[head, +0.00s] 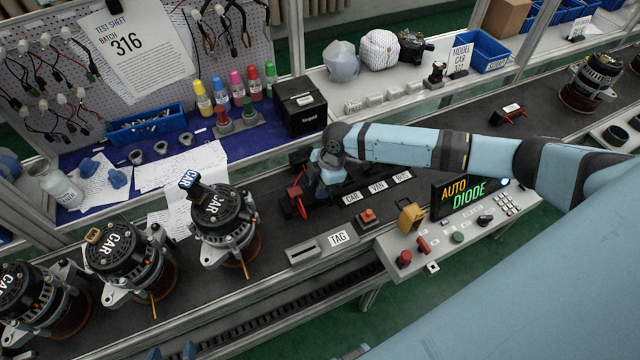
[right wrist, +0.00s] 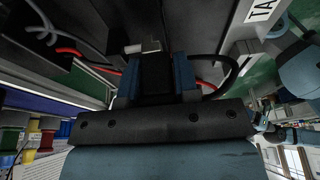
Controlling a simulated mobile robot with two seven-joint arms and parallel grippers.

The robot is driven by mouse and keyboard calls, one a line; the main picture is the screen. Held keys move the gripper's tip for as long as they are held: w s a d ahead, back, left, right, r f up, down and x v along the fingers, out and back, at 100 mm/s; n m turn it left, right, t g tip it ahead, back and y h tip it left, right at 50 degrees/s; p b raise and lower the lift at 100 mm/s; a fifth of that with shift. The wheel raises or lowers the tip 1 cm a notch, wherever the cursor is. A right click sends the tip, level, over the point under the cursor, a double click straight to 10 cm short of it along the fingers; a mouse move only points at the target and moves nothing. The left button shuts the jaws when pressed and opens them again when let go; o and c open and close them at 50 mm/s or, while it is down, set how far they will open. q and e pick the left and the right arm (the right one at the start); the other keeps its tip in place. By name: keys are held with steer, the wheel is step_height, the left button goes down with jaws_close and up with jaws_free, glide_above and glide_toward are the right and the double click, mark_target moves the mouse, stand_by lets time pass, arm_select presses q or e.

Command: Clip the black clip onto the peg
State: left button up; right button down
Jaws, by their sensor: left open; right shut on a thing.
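My right gripper (head: 318,186) is low over the dark conveyor, left of the labelled CAR, VAN and BUS strip. In the right wrist view its blue fingers are shut on a black piece (right wrist: 153,80), which looks like the black clip. A small pale grey block (right wrist: 143,47) shows at the far end of that piece. I cannot tell whether it is the peg, or whether the two touch. Red leads (head: 297,201) and a black lead (right wrist: 232,72) run close to the fingers. Two blue tips of my left gripper (head: 172,351) show at the bottom edge, apart and empty.
Several CAR-labelled alternators (head: 222,222) stand left on the conveyor. A TAG box (head: 321,246) and a control panel (head: 450,238) with an AUTO DIODE display (head: 467,196) line the front. A black box (head: 301,104) stands behind my right gripper. Another black-and-red piece (head: 510,115) lies further right.

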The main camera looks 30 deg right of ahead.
steer(key=shift+f, duration=0.15)
steer(key=c, duration=0.8)
jaws_free()
steer(key=shift+r, duration=0.2)
steer(key=shift+w+d+r, duration=0.15)
steer(key=shift+r, duration=0.1)
steer(key=v, duration=0.6)
steer(key=b+v, duration=0.1)
steer(key=v, duration=0.6)
steer(key=shift+s, duration=0.25)
